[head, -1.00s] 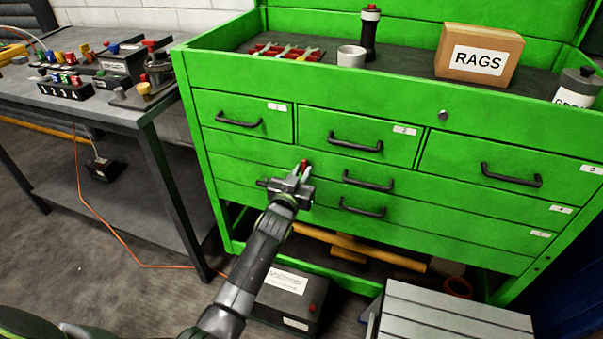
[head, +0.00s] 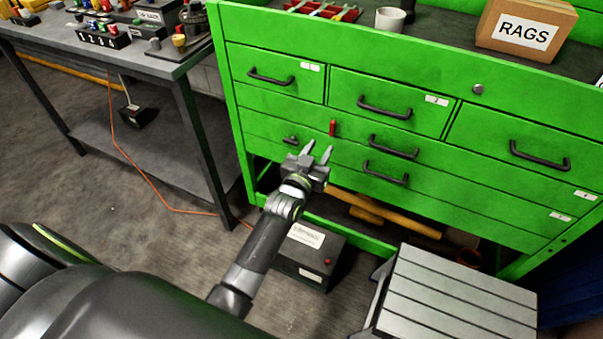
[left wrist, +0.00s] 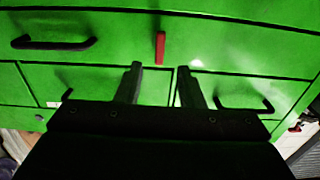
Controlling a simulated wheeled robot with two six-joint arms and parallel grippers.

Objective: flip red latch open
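The red latch (head: 332,128) is a small upright bar on the green cabinet's front (head: 290,150), left of a black drawer handle. It also shows in the left wrist view (left wrist: 160,47), just beyond the fingertips and roughly centred between them. My left gripper (head: 318,151) is open and empty, just below the latch in the head view, with a gap to it. Its two fingers show apart in the left wrist view (left wrist: 160,70). My right gripper is in neither view.
Several black drawer handles (head: 385,107) stick out of the cabinet. A grey step (head: 455,290) stands on the floor at the lower right, and a dark box (head: 308,256) lies below my arm. A workbench (head: 150,65) with switches stands at the left.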

